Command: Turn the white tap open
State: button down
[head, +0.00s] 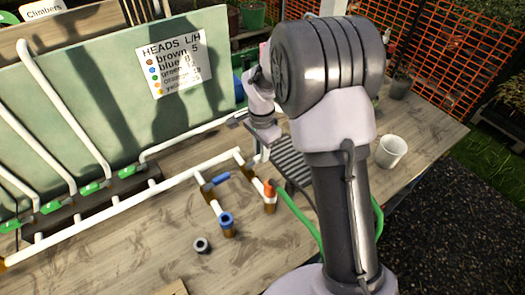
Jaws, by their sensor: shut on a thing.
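My gripper (262,140) is in the middle of the head view, left of my arm's big grey joint. It points down at the right end of the white pipework (130,198) on the bench. Its fingers are small and partly hidden, and they are shut on a small white part there, which seems to be the white tap. The tap's handle and its angle cannot be made out. Several green taps (90,188) sit on the pipes at the left.
A blue-topped fitting (227,222) and a loose grey ring (202,245) are on the wooden bench (120,255). A green hose (303,215) runs beside my arm. A white cup (391,152) stands at the right. A green board with a sign (174,65) stands behind.

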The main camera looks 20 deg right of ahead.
jog(key=shift+w+a+n+p, duration=0.45)
jog(key=shift+a+n+p, duration=0.6)
jog(key=shift+n, duration=1.8)
jog(key=shift+w+a+n+p, duration=0.5)
jog(key=shift+a+n+p, duration=0.55)
jog(key=shift+n, duration=1.75)
jog(key=shift+w+a+n+p, duration=0.45)
jog(key=shift+a+n+p, duration=0.6)
jog(key=shift+n, duration=1.8)
jog(key=shift+d, duration=0.1)
jog(key=c, duration=1.4)
grip_release()
jog(key=shift+o, duration=0.2)
